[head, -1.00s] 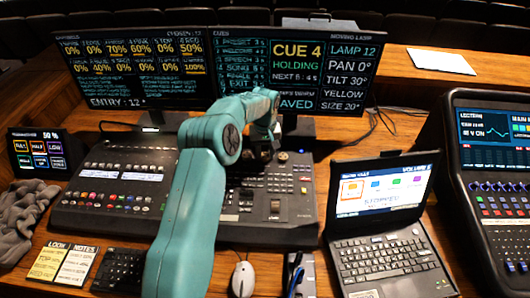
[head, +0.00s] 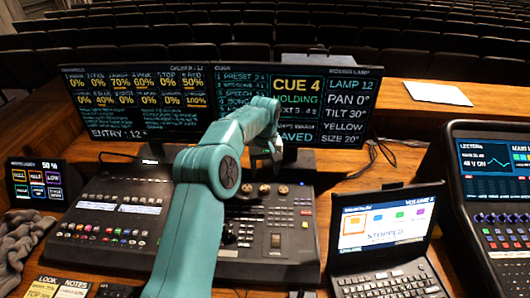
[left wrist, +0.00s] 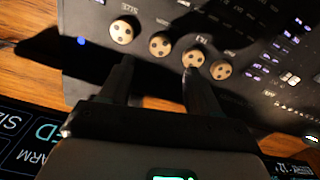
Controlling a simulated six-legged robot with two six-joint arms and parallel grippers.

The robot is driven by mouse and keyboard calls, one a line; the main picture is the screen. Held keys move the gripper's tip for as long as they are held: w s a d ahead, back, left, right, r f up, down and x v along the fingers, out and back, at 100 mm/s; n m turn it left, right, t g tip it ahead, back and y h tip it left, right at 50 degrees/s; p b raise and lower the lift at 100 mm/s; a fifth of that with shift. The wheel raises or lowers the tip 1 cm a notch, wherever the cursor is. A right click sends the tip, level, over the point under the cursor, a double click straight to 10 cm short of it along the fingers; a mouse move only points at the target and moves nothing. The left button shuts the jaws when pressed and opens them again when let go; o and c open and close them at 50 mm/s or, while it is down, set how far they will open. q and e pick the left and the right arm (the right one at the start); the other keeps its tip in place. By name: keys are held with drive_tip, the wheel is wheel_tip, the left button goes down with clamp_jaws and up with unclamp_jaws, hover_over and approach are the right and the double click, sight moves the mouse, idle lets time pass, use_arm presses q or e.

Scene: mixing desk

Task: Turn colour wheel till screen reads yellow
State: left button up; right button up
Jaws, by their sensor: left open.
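The cue screen (head: 320,105) shows a moving-lamp readout of LAMP 12, PAN 0°, TILT 30°, YELLOW and SIZE 20°. In the left wrist view there are several round tan knobs in a row. One is by a SIZE label (left wrist: 122,31) and one by a TILT label (left wrist: 194,58). Between them sits another knob, likely the colour wheel (left wrist: 160,44); its label is not readable. My left gripper (left wrist: 158,66) is open and empty, its fingertips apart on either side of that knob's line and short of it. In the head view it hangs above and behind the knobs.
The lighting desk (head: 110,215) lies under my left arm. A laptop (head: 385,225) stands to its right, with a sound console (head: 495,190) beyond. A small touch panel (head: 40,183) and grey cloth (head: 22,238) are at left. White paper (head: 437,92) lies at the back right.

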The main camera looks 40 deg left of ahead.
use_arm(q)
wheel_tip(320, 180, up, 9)
drive_tip(key=p, duration=0.1)
drive_tip(key=shift+f, duration=0.15)
drive_tip(key=shift+f, duration=0.1)
idle(0.5)
